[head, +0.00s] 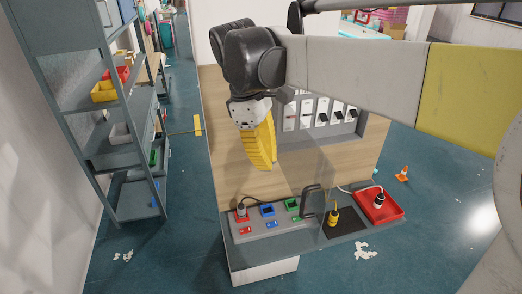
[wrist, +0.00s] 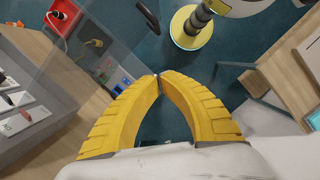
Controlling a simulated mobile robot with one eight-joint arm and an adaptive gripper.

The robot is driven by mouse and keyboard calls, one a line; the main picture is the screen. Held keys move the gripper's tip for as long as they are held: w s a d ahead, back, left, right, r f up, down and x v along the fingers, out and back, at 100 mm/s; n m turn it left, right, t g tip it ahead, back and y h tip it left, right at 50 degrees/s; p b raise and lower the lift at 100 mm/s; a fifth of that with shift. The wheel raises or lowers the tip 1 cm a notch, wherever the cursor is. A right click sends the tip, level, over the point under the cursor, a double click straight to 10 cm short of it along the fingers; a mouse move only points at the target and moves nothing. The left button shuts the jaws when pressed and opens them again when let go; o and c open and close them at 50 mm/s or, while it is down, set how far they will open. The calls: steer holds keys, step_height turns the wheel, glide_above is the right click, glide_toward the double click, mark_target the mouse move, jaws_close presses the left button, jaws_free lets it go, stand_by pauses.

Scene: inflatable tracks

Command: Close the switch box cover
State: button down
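A black plug with a yellow part (head: 333,217) stands on a dark mat right of the box. A red tray (head: 381,208) holds another plug. A wooden back panel (head: 235,150) carries a row of wall switches (head: 322,115). A shelf (head: 130,145) stands at the left.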

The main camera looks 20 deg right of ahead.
steer(key=s+d+f+p, duration=0.1)
steer(key=s+d+f, duration=0.2)
steer(key=d+f, duration=0.2)
steer(key=x, duration=0.3)
steer(key=shift+a+f+p, duration=0.3)
steer(key=shift+f+p, duration=0.05)
steer(key=shift+f, duration=0.05)
steer(key=shift+s+d, duration=0.15)
